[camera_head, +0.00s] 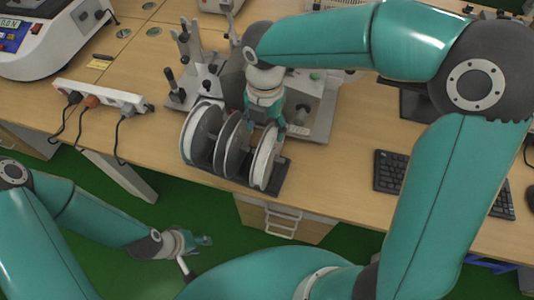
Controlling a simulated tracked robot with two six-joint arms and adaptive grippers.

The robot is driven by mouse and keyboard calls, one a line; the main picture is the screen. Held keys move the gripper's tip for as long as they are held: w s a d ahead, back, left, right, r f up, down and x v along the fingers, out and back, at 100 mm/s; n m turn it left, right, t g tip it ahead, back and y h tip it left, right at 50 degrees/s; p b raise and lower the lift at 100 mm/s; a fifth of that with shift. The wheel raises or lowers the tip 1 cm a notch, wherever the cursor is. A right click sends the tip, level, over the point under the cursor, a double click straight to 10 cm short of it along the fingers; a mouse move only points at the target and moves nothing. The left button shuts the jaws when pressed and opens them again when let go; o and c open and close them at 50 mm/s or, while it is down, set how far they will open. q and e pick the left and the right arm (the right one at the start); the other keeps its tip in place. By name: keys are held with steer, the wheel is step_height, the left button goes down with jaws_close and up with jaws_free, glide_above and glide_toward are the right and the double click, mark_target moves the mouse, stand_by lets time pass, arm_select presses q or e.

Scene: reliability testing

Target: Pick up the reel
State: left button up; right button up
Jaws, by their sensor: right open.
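Three reels stand upright side by side in a dark holder (273,190) near the front edge of the wooden table. They are the left reel (203,132), the middle reel (231,146) and the right reel (265,158), with pale rims and grey sides. My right gripper (264,125) points down over the reels, at the top of the middle and right ones. It is open, and I cannot tell whether its fingers touch a reel. My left gripper (202,241) hangs low in front of the table, away from the reels; its fingers are too small to read.
A grey test device (310,100) stands behind the reels. A white power strip (103,95) with plugs lies to the left. A white machine (45,40) is at the far left. A black keyboard (391,172) lies to the right. Bare tabletop (335,185) lies between reels and keyboard.

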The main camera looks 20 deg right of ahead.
mark_target(268, 147)
steer(key=f, duration=0.8)
steer(key=shift+s+d+f+p, duration=0.15)
steer(key=shift+s+d+p, duration=0.15)
steer(key=shift+p, duration=0.1)
steer(key=shift+c, duration=0.2)
steer(key=shift+w, duration=0.1)
jaws_close()
